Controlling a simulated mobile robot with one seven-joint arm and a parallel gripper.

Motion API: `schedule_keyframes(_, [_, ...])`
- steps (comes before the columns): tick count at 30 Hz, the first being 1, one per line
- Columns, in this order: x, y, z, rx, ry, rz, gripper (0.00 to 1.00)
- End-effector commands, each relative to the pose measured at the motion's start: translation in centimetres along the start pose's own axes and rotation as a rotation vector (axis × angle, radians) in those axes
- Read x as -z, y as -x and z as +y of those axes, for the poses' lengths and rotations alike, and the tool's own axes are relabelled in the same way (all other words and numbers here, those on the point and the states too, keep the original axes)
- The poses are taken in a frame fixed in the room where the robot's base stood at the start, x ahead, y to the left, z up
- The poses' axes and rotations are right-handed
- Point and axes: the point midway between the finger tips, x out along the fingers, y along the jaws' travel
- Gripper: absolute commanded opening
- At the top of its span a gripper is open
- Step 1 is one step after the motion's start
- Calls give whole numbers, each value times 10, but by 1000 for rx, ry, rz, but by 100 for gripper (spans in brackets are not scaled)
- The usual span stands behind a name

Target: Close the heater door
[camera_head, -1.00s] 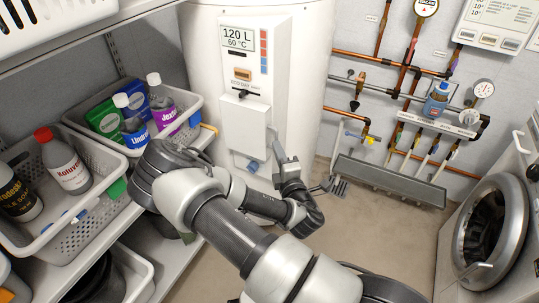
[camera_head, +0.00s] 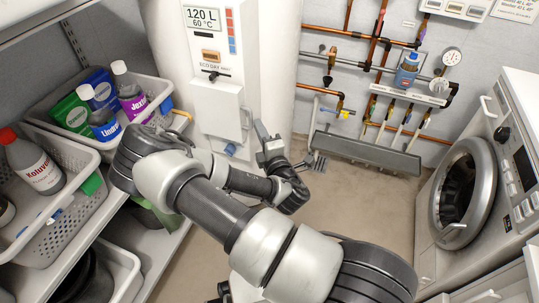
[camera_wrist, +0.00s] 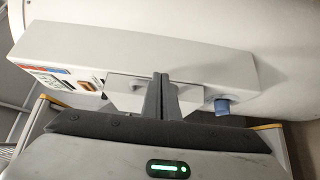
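The white water heater (camera_head: 275,60) stands at the back, with a box-like front unit carrying a display that reads 120 L, 60 °C. Its small white door (camera_head: 216,108) is a panel on the lower part of that unit; how far it stands open is hard to tell. The door also shows in the wrist view (camera_wrist: 126,86). My gripper (camera_head: 263,131) is just to the right of the door's lower right part. In the wrist view, its grey fingers (camera_wrist: 160,95) are together, appear empty, and cover part of the door's right side. Contact with the door is not clear.
A blue knob (camera_head: 230,150) sits under the heater unit. Shelves with a grey basket (camera_head: 165,85) of bottles stand at the left. Copper pipes (camera_head: 330,88) run along the back wall. A washing machine (camera_head: 490,150) stands at the right. The floor (camera_head: 365,200) between is clear.

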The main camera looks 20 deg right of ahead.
Motion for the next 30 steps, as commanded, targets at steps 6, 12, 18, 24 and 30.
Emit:
schedule_keyframes(6, [0, 53, 0, 11, 5, 4, 0])
schedule_keyframes(12, [3, 105, -2, 18, 4, 11, 0])
schedule_keyframes(18, [8, 141, -1, 24, 8, 24, 0])
schedule_keyframes(24, [8, 164, 0, 22, 2, 25, 0])
schedule_keyframes(30, [8, 172, 0, 18, 1, 24, 0])
